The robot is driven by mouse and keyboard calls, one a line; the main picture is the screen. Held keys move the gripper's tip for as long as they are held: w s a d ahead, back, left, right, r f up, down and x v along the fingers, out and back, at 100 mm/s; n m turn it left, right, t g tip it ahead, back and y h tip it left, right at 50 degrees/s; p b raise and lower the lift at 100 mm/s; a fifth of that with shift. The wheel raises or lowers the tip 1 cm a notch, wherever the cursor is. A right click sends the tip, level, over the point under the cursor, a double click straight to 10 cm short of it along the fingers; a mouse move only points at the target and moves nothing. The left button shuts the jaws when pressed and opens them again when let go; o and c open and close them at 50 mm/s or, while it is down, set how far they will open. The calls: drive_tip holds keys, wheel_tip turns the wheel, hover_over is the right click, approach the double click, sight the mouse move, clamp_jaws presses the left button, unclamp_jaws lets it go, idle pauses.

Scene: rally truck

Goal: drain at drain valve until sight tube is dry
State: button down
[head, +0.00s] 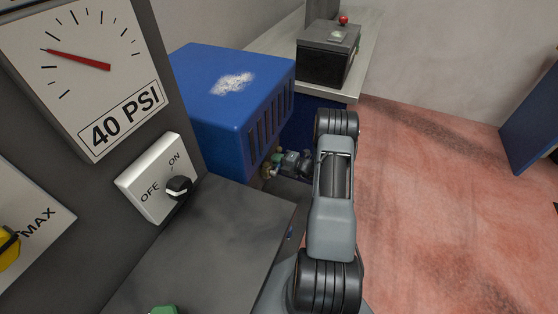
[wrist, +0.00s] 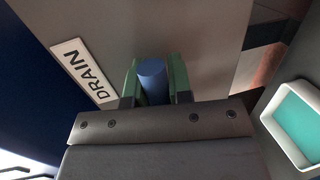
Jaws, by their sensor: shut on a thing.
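In the wrist view, my gripper (wrist: 155,88) has its two green fingers on either side of a blue cylindrical handle (wrist: 153,70) and is shut on it. A white label reading DRAIN (wrist: 84,71) is fixed beside the handle, to its left. In the head view, my gripper (head: 280,163) is low beside the blue vented box, mostly hidden by my arm, and the handle cannot be made out there. I cannot identify the sight tube or its level in either view.
A gauge (head: 80,65) marked 40 PSI and an OFF/ON switch (head: 178,187) are on the left. The blue vented box (head: 205,115) stands behind. A dark box (head: 328,58) sits on a bench. A white-rimmed teal piece (wrist: 298,120) is right. Red floor (head: 450,200) is open.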

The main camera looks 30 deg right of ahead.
drive_tip(key=c, duration=1)
unclamp_jaws()
drive_tip(key=shift+c, duration=0.2)
drive_tip(key=v, duration=1.3)
drive_tip(key=shift+s+d, duration=0.25)
drive_tip(key=shift+s, duration=0.05)
drive_tip(key=shift+r, duration=0.1)
